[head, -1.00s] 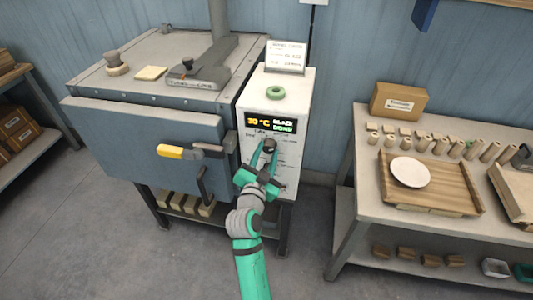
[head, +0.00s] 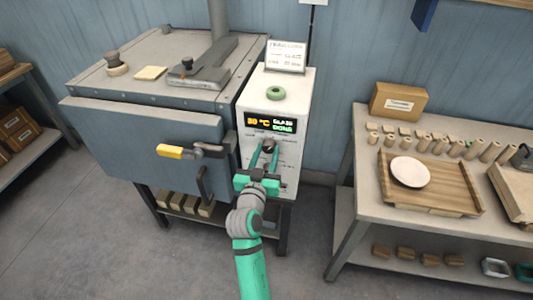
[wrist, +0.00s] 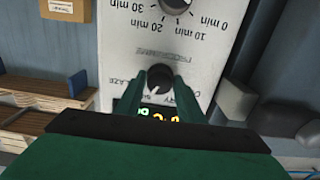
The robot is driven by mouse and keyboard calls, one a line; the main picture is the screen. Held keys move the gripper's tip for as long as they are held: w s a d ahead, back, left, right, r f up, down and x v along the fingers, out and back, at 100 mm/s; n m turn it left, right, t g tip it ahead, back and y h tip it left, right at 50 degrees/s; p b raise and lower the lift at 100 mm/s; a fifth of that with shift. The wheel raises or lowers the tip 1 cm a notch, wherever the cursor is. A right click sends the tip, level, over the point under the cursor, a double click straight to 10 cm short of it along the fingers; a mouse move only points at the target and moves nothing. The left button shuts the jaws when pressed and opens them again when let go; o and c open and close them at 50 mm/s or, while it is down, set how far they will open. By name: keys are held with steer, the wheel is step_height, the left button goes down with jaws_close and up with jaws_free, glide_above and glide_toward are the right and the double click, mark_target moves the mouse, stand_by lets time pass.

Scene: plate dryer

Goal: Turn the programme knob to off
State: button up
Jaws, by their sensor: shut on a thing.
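The programme knob (head: 268,146) is a dark round knob on the white control box (head: 284,88), just below its lit display (head: 270,123). My gripper (head: 264,157) has its green fingers on either side of this knob, shut on it. In the wrist view, which shows the panel upside down, the knob (wrist: 158,79) sits between the two fingertips with a pale pointer mark. Labels around it are partly hidden by the fingers, so I cannot read its exact setting. The display shows a temperature and what looks like "GLAZE DONE".
A second knob (wrist: 176,4) with minute marks is on the same panel. The dryer door (head: 140,150) with its yellow-ended handle (head: 182,152) is just left. A bench (head: 362,180) with a wooden tray (head: 455,195) and white plate (head: 410,172) stands right.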

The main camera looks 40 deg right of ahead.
steer(key=n, duration=0.4)
steer(key=shift+n, duration=0.3)
steer(key=n, duration=0.4)
steer(key=shift+n, duration=0.3)
steer(key=n, duration=0.4)
steer(key=shift+n, duration=2.2)
steer(key=o, duration=1.1)
steer(key=shift+c, duration=0.2)
steer(key=shift+s, duration=0.1)
